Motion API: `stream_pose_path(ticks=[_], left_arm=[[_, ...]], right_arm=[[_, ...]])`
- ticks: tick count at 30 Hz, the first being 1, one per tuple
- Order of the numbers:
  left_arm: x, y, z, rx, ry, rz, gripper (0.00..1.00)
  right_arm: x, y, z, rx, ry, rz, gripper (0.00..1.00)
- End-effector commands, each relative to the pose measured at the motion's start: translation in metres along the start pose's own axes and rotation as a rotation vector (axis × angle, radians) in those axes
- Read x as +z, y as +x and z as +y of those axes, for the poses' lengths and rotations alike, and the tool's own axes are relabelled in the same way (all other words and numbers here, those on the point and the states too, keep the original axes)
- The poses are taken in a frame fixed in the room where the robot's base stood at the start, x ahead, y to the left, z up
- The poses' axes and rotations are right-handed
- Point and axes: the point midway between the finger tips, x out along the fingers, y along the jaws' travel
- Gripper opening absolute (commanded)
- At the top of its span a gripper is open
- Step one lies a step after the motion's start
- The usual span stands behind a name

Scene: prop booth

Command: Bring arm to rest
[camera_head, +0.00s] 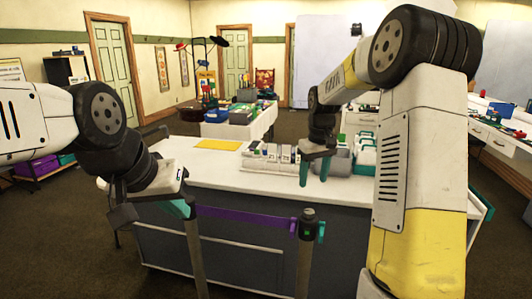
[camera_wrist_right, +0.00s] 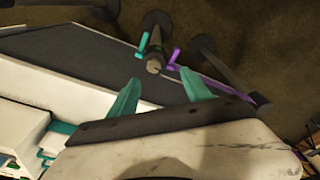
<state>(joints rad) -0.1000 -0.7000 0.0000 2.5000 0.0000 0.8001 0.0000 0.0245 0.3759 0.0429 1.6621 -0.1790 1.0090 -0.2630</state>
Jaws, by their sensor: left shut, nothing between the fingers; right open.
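My right gripper (camera_head: 315,169) hangs over the white counter in the head view, with its teal fingers pointing down. In the right wrist view its two teal fingers (camera_wrist_right: 160,92) are spread apart with nothing between them. My left gripper (camera_head: 180,207) is at the front edge of the counter, low on the left. Its teal fingertips are together and hold nothing visible; the wrist partly hides them.
The white counter (camera_head: 218,165) carries a yellow sheet (camera_head: 218,145) and white boxes (camera_head: 270,156). Before it, a purple belt (camera_head: 245,213) runs to a dark post (camera_head: 305,255), close to my left gripper. The post top (camera_wrist_right: 154,66) also shows in the right wrist view.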

Motion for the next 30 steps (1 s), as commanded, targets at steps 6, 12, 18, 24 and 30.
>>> stream_pose_path(ticks=[6, 12, 18, 24, 30], left_arm=[[0.000, 0.000, 0.000, 0.000, 0.000, 0.000, 0.00], [0.000, 0.000, 0.000, 0.000, 0.000, 0.000, 0.00], [0.000, 0.000, 0.000, 0.000, 0.000, 0.000, 0.00], [0.000, 0.000, 0.000, 0.000, 0.000, 0.000, 0.00], [0.000, 0.000, 0.000, 0.000, 0.000, 0.000, 0.00]], right_arm=[[0.064, -0.078, -0.039, 0.004, 0.083, 0.139, 0.58], [0.131, -0.117, -0.075, -0.012, 0.163, 0.262, 0.58], [0.195, -0.129, -0.109, -0.043, 0.239, 0.379, 0.58], [0.233, -0.124, -0.130, -0.071, 0.287, 0.452, 0.58], [0.242, -0.121, -0.135, -0.080, 0.301, 0.468, 0.58]])
